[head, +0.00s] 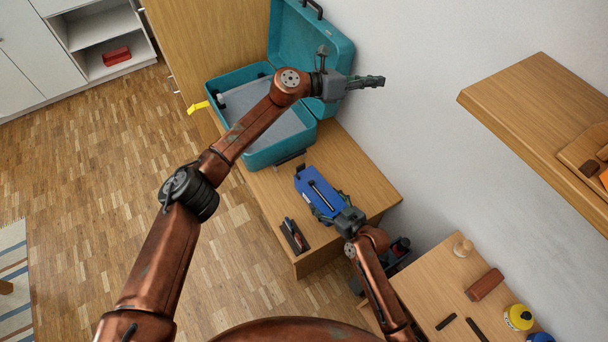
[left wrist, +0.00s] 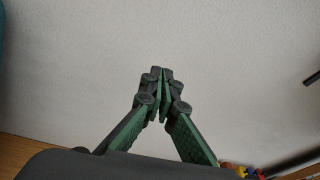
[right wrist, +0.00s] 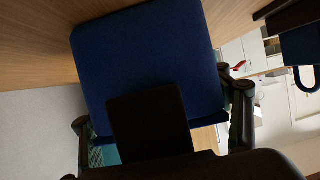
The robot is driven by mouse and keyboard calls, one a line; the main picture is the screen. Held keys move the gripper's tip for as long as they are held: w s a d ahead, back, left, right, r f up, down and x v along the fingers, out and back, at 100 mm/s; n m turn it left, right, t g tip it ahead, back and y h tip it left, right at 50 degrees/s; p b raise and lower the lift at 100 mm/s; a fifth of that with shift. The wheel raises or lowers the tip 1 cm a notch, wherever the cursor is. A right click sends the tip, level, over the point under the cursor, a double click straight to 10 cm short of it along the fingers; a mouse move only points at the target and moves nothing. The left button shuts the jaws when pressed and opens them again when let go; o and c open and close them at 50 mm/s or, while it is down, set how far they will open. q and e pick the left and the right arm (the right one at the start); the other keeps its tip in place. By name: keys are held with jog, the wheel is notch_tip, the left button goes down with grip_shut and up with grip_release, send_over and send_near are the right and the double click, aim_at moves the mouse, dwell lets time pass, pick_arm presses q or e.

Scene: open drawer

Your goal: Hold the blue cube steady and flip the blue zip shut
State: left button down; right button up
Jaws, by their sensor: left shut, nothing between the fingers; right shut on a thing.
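The blue cube (head: 313,186) shows as a blue block with a dark lengthwise slot on the wooden cabinet top. My right gripper (head: 347,217) is shut on its near end. In the right wrist view the blue block (right wrist: 150,60) sits between the fingers, with a dark flat piece (right wrist: 148,122) in front of it. I cannot tell which part is the zip. My left gripper (head: 370,82) is shut and empty, raised near the wall by the case lid, away from the block. Its fingertips meet in the left wrist view (left wrist: 163,75).
An open teal case (head: 262,156) stands behind the block, with its lid (head: 335,45) up and a yellow tag (head: 198,107) at its side. A small dark tray (head: 293,236) lies left of the block. A wooden shelf (head: 530,95) juts out at right.

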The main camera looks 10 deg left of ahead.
pick_arm(q)
jog(key=w+a+r+n+t+y, duration=0.2)
jog(key=w+a+r+n+t, duration=0.25)
jog(key=w+a+n, duration=0.3)
jog(key=w+a+r+n+t+y, duration=0.2)
jog(key=w+a+r+n+t, duration=0.1)
jog(key=w+a+n+t, duration=0.35)
jog(key=w+a+f+n+g+y, duration=0.1)
jog(key=w+a+f+n+y, duration=0.1)
jog(key=a+f+n+y, duration=0.35)
jog(key=w+a+f+n+g+y, duration=0.1)
jog(key=w+a+f+n+y, duration=0.1)
jog(key=a+f+n, duration=0.75)
jog(key=n+g+h, duration=0.4)
jog(key=n+g, duration=0.1)
jog(key=g, duration=1.1)
send_near(304, 180)
notch_tip(304, 180, up, 3)
jog(key=shift+w+a+r, duration=0.1)
jog(key=shift+w+r, duration=0.1)
jog(key=shift+r, duration=0.05)
jog(key=x, duration=1)
jog(key=shift+s, duration=0.15)
